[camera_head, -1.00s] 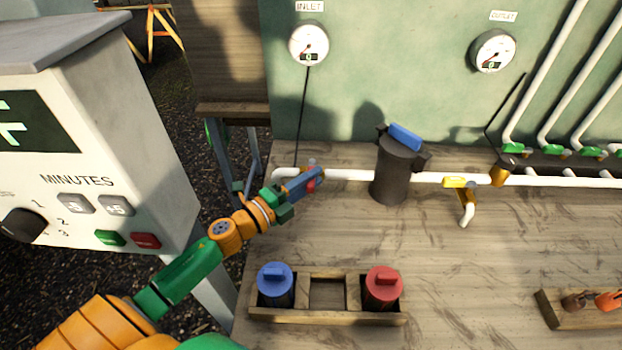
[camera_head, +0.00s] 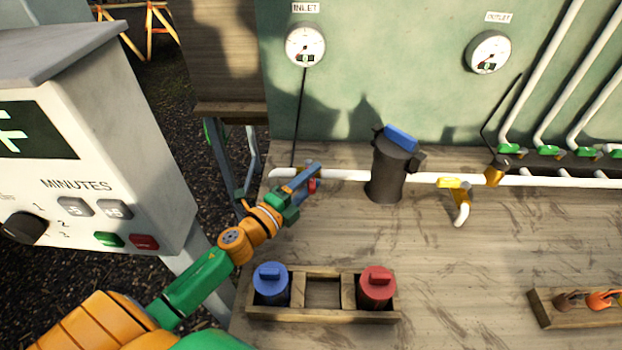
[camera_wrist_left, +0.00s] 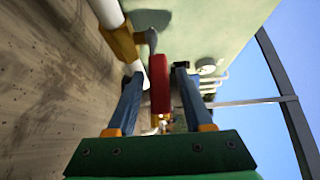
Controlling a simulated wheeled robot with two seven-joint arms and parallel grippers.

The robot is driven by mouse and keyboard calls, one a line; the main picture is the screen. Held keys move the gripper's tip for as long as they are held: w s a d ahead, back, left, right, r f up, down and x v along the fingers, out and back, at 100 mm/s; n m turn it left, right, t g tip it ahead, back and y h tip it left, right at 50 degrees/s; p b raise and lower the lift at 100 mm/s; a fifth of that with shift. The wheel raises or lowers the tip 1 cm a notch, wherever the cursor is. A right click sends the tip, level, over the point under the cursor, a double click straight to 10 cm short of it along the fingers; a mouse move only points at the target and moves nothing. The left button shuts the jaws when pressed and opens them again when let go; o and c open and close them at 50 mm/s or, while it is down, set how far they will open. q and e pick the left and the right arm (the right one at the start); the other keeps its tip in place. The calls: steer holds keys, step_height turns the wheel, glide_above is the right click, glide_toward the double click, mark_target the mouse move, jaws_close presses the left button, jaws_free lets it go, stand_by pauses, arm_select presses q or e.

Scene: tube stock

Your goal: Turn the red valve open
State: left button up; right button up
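The red valve handle (camera_head: 312,186) is on the left end of the white pipe (camera_head: 345,175), mostly covered by my left gripper (camera_head: 305,174) in the head view. In the left wrist view, the red handle (camera_wrist_left: 159,85) stands between the two blue fingers of my left gripper (camera_wrist_left: 158,72). The fingers are apart, with a narrow gap visible on each side of the handle. A yellow-brown fitting (camera_wrist_left: 119,42) on the pipe is just beside it. My right gripper is not in view.
A black filter housing (camera_head: 388,170) stands right of the valve, then a yellow valve (camera_head: 454,183). A wooden rack (camera_head: 322,315) with blue (camera_head: 271,284) and red (camera_head: 377,287) canisters lies in front. A timer box (camera_head: 110,150) stands left. The bench's middle is clear.

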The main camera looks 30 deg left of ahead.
arm_select(q)
steer(key=b+v, duration=0.1)
steer(key=v, duration=0.5)
steer(key=shift+s+f+b, duration=0.15)
steer(key=shift+s+b, duration=0.15)
steer(key=shift+b, duration=0.05)
steer(key=shift+s, duration=0.2)
